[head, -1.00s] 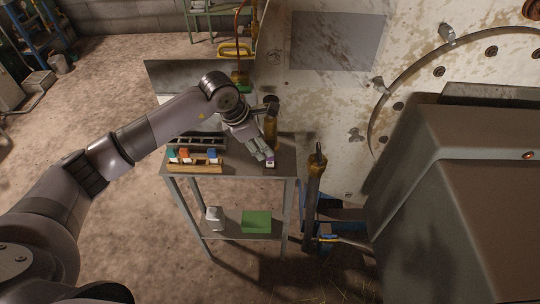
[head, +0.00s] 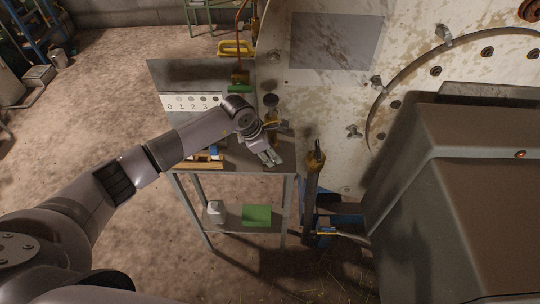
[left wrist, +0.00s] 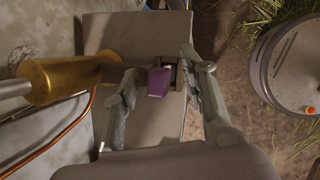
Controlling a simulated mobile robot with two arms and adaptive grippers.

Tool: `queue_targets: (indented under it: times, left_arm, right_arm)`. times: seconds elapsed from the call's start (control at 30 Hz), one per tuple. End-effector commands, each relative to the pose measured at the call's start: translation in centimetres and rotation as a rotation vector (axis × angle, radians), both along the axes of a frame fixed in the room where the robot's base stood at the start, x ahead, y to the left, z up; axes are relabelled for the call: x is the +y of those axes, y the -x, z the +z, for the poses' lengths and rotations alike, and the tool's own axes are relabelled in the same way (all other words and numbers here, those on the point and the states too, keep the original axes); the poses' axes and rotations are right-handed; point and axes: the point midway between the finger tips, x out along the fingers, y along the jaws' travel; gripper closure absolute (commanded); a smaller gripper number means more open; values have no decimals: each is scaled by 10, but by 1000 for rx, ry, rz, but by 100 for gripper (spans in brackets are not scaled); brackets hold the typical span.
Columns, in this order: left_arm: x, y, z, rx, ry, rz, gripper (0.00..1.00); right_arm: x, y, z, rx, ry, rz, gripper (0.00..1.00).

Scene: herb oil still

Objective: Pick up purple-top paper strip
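The purple-top paper strip (left wrist: 158,82) shows in the left wrist view as a purple block with a pale edge, at a dark, square-edged holder (left wrist: 176,76). My left gripper (left wrist: 160,88) has its fingers apart, one on either side of the purple top. I see a gap on both sides, and contact is not clear. In the head view my left gripper (head: 270,158) points down at the right part of the small table (head: 232,166) and hides the strip. My right gripper is not in view.
A brass cylinder (left wrist: 55,80) lies close left of the fingers in the wrist view. A numbered chart (head: 188,104) stands behind the table. A rack with coloured tops (head: 212,155) is partly behind my arm. A green box (head: 257,215) sits on the lower shelf.

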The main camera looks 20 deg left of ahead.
Motion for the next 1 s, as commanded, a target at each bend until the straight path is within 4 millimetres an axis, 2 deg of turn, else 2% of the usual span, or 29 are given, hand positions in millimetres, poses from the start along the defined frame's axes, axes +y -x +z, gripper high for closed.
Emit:
queue_targets:
  times: [0.07, 0.53, 1.0]
  left_arm:
    - [0, 0, 0, 0, 0, 0, 68]
    - [0, 0, 1, -1, 0, 0, 99]
    - [1, -2, 7, -8, -1, 1, 100]
  right_arm:
    - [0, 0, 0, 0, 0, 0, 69]
    - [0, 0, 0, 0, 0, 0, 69]
    - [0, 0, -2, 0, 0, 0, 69]
